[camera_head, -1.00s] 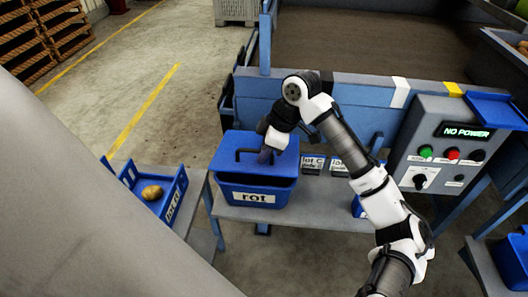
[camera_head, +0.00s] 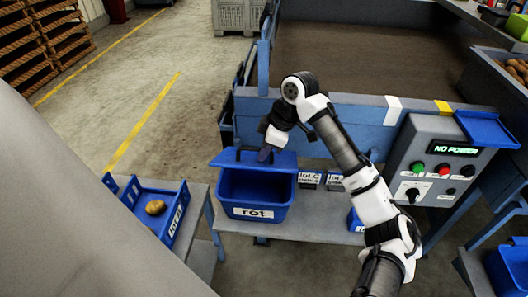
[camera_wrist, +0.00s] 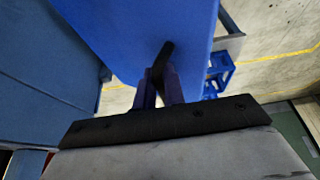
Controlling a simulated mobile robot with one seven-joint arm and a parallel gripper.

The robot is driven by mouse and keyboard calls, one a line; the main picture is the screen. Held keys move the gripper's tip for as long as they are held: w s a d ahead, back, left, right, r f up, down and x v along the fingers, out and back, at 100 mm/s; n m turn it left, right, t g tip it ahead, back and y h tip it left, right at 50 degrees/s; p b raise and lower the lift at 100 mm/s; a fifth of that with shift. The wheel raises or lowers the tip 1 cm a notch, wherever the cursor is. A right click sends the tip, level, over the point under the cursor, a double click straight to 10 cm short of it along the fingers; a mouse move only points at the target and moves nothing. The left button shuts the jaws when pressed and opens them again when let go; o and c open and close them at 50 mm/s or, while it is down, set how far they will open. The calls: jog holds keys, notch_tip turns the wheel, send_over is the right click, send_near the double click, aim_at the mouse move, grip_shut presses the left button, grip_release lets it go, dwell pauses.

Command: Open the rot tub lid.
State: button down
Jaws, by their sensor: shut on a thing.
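The blue rot tub (camera_head: 253,201) with its white "rot" label stands on the grey bench. Its blue lid (camera_head: 228,158) is tilted up at the back edge, and the tub's inside shows. My gripper (camera_head: 265,154) is at the lid's dark handle, at the back of the tub. In the wrist view my gripper (camera_wrist: 160,87) is shut on the dark handle (camera_wrist: 163,60), with the blue lid (camera_wrist: 135,30) filling the upper middle. The gripper and wrist hide part of the lid in the head view.
A blue tray (camera_head: 181,218) with a potato (camera_head: 155,207) stands to the left. A control panel (camera_head: 437,160) reading "NO POWER" stands to the right. Small labelled bins (camera_head: 309,179) sit just right of the tub. The blue grader wall (camera_head: 350,125) runs close behind.

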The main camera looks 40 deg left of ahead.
aim_at(270, 102)
jog(key=shift+w+a+r+p, duration=0.5)
jog(key=shift+w+r+p, duration=0.25)
jog(key=shift+w+p, duration=0.1)
jog(key=shift+w+a+r+p, duration=0.45)
jog(key=shift+w+r+p, duration=0.3)
jog(key=shift+w+p, duration=0.1)
jog(key=shift+w+a+r+p, duration=0.3)
jog(key=shift+w+a+p, duration=0.65)
jog(key=shift+w, duration=0.65)
jog(key=shift+w+a+r+p, duration=0.35)
jog(key=shift+w+a+p, duration=0.6)
jog(key=shift+w, duration=0.7)
jog(key=shift+w+a+r+p, duration=0.3)
jog(key=shift+w+a+p, duration=0.45)
jog(key=shift+w+a, duration=0.65)
jog(key=shift+w+d, duration=0.2)
jog(key=shift+d, duration=0.05)
jog(key=c, duration=1.6)
grip_release()
jog(key=shift+c, duration=0.2)
jog(key=shift+r, duration=0.1)
